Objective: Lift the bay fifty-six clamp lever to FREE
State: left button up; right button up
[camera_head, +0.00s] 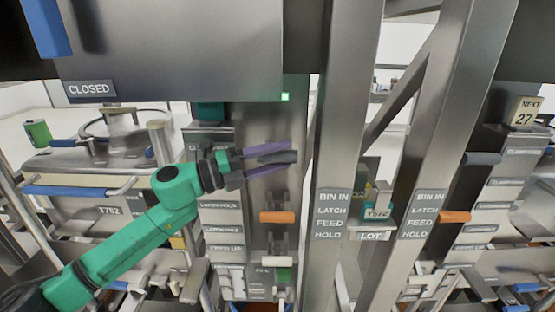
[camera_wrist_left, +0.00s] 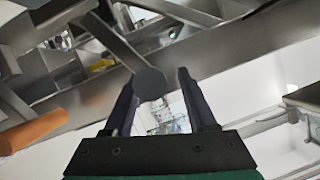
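My left gripper (camera_head: 268,158) is in front of the left grey column. Its two purple fingers are apart, one above and one below a dark grey lever end (camera_head: 282,157). No number fifty-six and no FREE mark is legible, so I cannot confirm which lever is the clamp lever. My right gripper is out of view.
Two metal posts marked BIN IN, LATCH, FEED, HOLD (camera_head: 333,215) stand right of my gripper. A CLOSED panel (camera_head: 180,50) hangs above my arm. A similar column at right has a dark lever (camera_head: 482,158) and an orange lever (camera_head: 455,217). A green light (camera_head: 285,97) glows above.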

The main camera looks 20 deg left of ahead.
pick_arm(q)
jog(key=shift+o, duration=0.4)
jog(key=shift+w+a+r, duration=0.15)
jog(key=shift+w+r, duration=0.05)
jog(key=shift+r, duration=0.1)
jog(key=shift+w+f, duration=0.15)
jog(key=shift+f, duration=0.1)
jog(key=shift+a+f+b, duration=0.2)
jog(key=shift+f+b, duration=0.05)
jog(key=shift+b, duration=0.05)
jog(key=b+v, duration=1.1)
jog(key=v, duration=0.3)
jog(key=shift+s, duration=0.25)
jog(key=shift+d, duration=0.1)
